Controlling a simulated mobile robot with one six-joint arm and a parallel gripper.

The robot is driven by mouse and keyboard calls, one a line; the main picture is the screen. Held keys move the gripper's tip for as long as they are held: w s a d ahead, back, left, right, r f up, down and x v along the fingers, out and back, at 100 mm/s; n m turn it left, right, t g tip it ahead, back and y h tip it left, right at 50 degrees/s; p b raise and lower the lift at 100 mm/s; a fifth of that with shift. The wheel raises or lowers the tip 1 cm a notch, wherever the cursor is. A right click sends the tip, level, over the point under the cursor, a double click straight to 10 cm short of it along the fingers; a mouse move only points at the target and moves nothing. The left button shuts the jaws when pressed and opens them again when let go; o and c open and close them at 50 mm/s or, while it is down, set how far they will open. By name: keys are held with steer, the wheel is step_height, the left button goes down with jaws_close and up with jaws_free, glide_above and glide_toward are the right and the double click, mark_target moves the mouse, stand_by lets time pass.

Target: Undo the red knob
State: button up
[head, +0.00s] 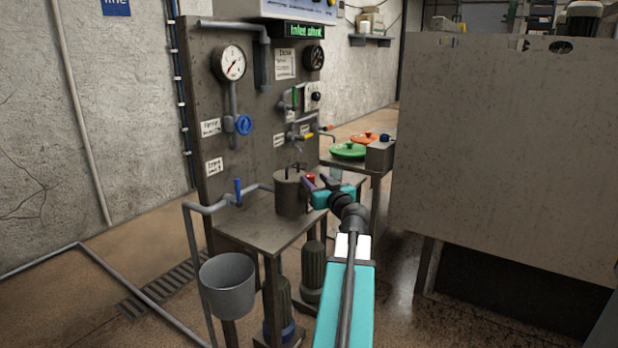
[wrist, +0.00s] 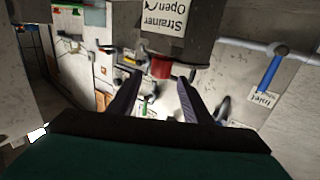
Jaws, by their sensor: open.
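The red knob (wrist: 162,67) shows in the wrist view below the dark strainer body (wrist: 200,38), which carries a label reading "Strainer Open". In the head view the red knob (head: 310,178) is a small red spot at the right side of the dark grey cylinder (head: 289,194) on the metal table. My gripper (wrist: 158,78) is open. Its two dark fingers stand to the left and right of the knob in the wrist view, with gaps beside it. Whether the fingers reach as far as the knob is hard to tell. In the head view my gripper (head: 318,181) is beside the cylinder.
A blue-handled valve (head: 238,192) stands on the pipe left of the cylinder. A grey bucket (head: 228,287) hangs at the table's front left. Green (head: 348,150) and orange (head: 366,139) lids lie behind right. A large grey cabinet (head: 500,150) blocks the right side.

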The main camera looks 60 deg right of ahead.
mark_target(312, 177)
steer(key=shift+x, duration=2.3)
steer(key=c, duration=1.1)
steer(key=shift+o, duration=0.2)
steer(key=shift+a+f, duration=0.1)
